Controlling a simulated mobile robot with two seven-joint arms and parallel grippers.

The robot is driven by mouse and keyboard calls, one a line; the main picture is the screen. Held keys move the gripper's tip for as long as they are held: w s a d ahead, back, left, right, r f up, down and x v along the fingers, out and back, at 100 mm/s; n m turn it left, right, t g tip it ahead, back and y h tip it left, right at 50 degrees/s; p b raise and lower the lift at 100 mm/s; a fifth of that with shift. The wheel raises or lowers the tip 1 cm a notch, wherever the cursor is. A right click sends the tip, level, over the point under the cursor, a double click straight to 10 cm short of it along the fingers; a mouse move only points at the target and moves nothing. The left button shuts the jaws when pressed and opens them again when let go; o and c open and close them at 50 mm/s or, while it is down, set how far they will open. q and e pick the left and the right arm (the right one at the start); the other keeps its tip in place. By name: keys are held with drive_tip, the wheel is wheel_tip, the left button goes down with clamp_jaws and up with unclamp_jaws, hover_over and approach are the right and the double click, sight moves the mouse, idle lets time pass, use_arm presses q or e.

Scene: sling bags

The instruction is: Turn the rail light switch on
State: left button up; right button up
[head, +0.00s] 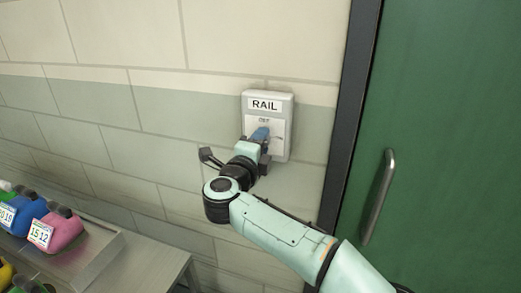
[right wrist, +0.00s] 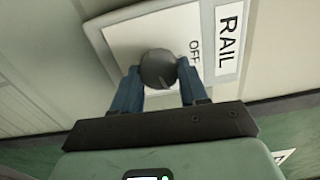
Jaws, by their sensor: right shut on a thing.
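The rail light switch is a pale wall box (head: 282,101) labelled RAIL, mounted on the brick wall left of the green door. The right wrist view shows its white plate (right wrist: 120,40), with OFF printed beside the knob. My right gripper (head: 261,135) is at the front of the box. Its two blue fingers are shut on the dark round knob (right wrist: 158,66), one on each side. The fingers hide the knob in the head view. My left gripper is not in view.
A green door (head: 450,120) with a metal handle (head: 378,197) and dark frame stands to the right. A metal bench (head: 140,262) at the lower left carries several coloured sling bags with tags, including a pink one (head: 62,232). The wall around the box is bare.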

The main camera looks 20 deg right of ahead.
drive_tip(key=shift+f+m+b, duration=0.1)
drive_tip(key=shift+m+b, duration=0.5)
drive_tip(key=shift+m, duration=0.5)
drive_tip(key=o, duration=1.1)
drive_tip(key=shift+c, duration=0.2)
drive_tip(key=b+v, duration=0.2)
drive_tip(key=v, duration=1.1)
drive_tip(key=shift+a, duration=0.2)
drive_tip(key=shift+s, duration=0.15)
